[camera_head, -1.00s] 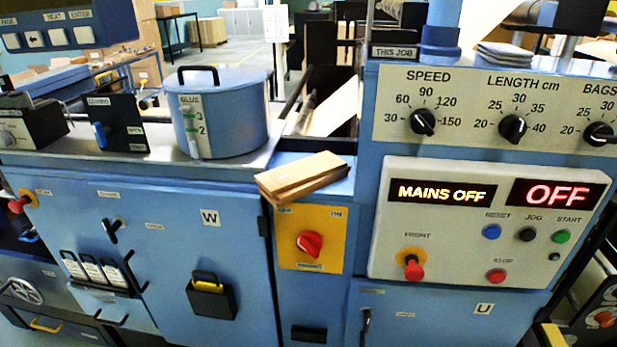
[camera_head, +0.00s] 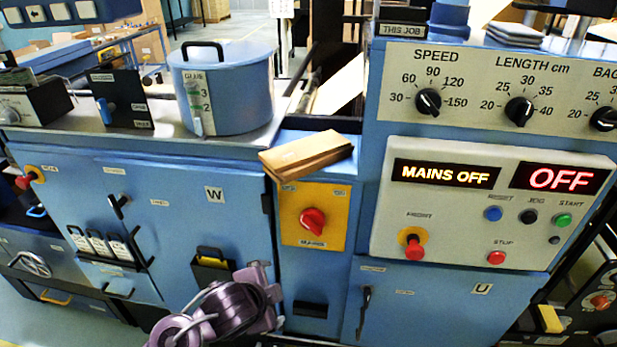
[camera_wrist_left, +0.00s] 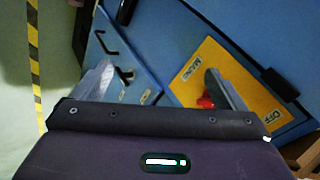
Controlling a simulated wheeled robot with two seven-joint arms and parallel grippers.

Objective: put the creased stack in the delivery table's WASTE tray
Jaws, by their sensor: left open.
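A brown kraft paper stack (camera_head: 306,155) lies slightly askew on the blue ledge above the yellow switch panel; creases are too small to tell. A brown edge, probably the same stack, shows at the lower right of the left wrist view (camera_wrist_left: 306,152). My left gripper (camera_wrist_left: 157,74) is open and empty, its two fingers apart in front of the cabinet and the yellow panel. In the head view, my purple left arm rises from the bottom, below and left of the stack and clear of it. The delivery table and WASTE tray are not recognisable. My right gripper is not in view.
A blue glue pot (camera_head: 222,88) stands left of the stack. The yellow panel with a red rotary switch (camera_head: 313,221) is below it. The control box (camera_head: 492,205) juts out at the right, reading MAINS OFF. Grey pads (camera_head: 515,35) lie on top of the machine.

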